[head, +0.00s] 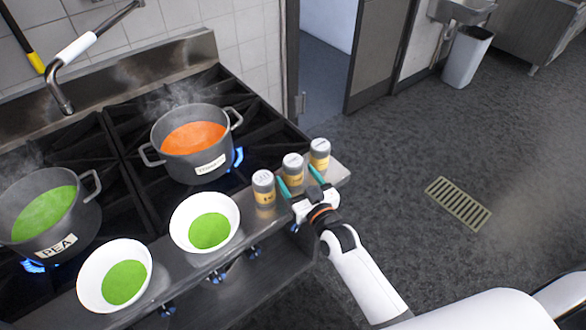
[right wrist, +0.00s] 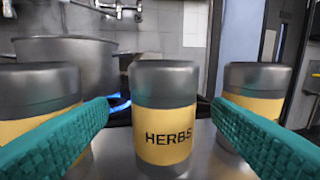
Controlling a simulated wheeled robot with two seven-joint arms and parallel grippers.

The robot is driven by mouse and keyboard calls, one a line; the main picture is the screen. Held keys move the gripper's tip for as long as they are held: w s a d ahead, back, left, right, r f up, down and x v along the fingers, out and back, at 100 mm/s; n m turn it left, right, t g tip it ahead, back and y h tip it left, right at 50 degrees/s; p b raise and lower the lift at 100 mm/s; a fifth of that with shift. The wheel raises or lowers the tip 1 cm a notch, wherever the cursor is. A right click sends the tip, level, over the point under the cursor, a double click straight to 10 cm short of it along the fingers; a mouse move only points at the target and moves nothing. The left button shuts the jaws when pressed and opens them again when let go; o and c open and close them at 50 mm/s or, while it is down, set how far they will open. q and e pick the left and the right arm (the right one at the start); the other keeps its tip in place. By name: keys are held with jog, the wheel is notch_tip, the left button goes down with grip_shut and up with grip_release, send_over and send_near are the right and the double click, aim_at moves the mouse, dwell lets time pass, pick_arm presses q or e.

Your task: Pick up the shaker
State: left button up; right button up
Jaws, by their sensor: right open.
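Three shakers with grey lids and yellow labels stand upright in a row on the stove's front ledge. The middle shaker (head: 293,168) reads HERBS in the right wrist view (right wrist: 165,112). The left shaker (head: 263,188) and the right shaker (head: 319,153) stand on either side of it. My right gripper (head: 301,178) is open, its teal fingers pointing at the row. In the right wrist view the HERBS shaker stands centred beyond the open fingers, and the fingertips overlap the two outer shakers in the picture. Whether the fingers touch any shaker cannot be told. My left gripper is not in view.
A steaming pot of orange soup (head: 194,143) and a pot marked PEA (head: 48,210) stand on lit burners. Two white bowls of green soup, the nearer (head: 89,292) and the farther (head: 178,226), sit on the ledge left of the shakers. Open floor lies to the right.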

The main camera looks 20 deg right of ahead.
jog(key=shift+w+r+p, duration=0.15)
jog(key=shift+w+p, duration=0.2)
jog(key=shift+w, duration=0.3)
jog(key=w, duration=0.2)
jog(key=w+p, duration=0.1)
jog(key=shift+w+a, duration=0.2)
jog(key=shift+a, duration=0.05)
jog(key=shift+w+f, duration=0.25)
jog(key=shift+w, duration=0.1)
jog(key=shift+s, duration=0.1)
jog(key=shift+c, duration=0.4)
